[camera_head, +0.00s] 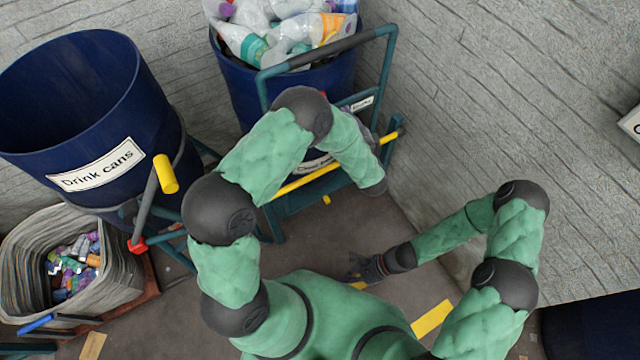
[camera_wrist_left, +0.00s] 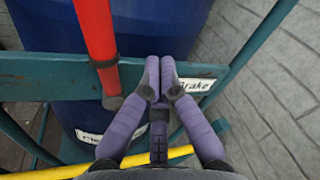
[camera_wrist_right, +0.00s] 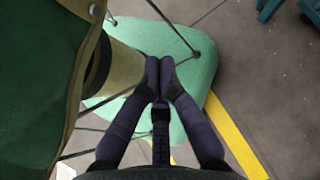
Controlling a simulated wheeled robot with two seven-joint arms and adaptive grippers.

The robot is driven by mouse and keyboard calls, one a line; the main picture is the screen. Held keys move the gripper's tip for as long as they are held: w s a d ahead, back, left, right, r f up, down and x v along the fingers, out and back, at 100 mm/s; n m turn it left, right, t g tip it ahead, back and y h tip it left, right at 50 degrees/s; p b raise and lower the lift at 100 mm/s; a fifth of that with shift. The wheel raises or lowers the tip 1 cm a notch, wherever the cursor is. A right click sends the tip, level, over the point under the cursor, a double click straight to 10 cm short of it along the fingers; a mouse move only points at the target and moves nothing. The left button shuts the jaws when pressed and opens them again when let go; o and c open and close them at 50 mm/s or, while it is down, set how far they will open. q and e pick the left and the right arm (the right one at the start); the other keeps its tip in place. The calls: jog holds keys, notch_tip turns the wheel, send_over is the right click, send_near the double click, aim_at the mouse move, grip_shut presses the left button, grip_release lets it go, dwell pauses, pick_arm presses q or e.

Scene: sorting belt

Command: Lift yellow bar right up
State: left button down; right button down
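The yellow bar (camera_head: 310,180) runs across the front of the teal cart frame at the middle bin, with my left forearm hiding part of it. It also crosses the bottom of the left wrist view (camera_wrist_left: 65,172), behind my left gripper's fingers. My left gripper (camera_wrist_left: 160,75) has its fingertips together, at the teal crossbar beside the "Brake" label, with nothing seen between them. In the head view it is mostly hidden by my arm. My right gripper (camera_head: 362,268) is low over the floor; in the right wrist view its fingertips (camera_wrist_right: 158,76) are together and empty.
A red lever (camera_wrist_left: 97,40) stands left of my left fingers. The middle blue bin (camera_head: 235,85) holds bottles. An empty blue bin (camera_head: 165,95) labelled "Drink cans" stands left, with a yellow-ended lever (camera_head: 166,174). A grey basket (camera_head: 20,260) is below it. A wall borders the right.

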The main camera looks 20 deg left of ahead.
jog(key=w+a+f+m+t+y, duration=0.2)
jog(key=w+a+m+t+y, duration=0.65)
jog(key=w+a+m, duration=0.35)
jog(key=w+f+m+t+h, duration=0.15)
jog(key=w+m+t, duration=0.25)
jog(key=w+t, duration=0.5)
jog(key=w+a+r, duration=0.4)
jog(key=w+a, duration=0.2)
jog(key=a, duration=0.2)
jog(key=shift+w+r+h, duration=0.4)
jog(key=shift+r+m, duration=0.4)
jog(key=shift+r, duration=0.8)
pick_arm(q)
jog(key=c, duration=0.8)
grip_release()
jog(key=shift+d, duration=0.1)
jog(key=shift+c, duration=0.2)
pick_arm(e)
jog(key=shift+w+r, duration=0.1)
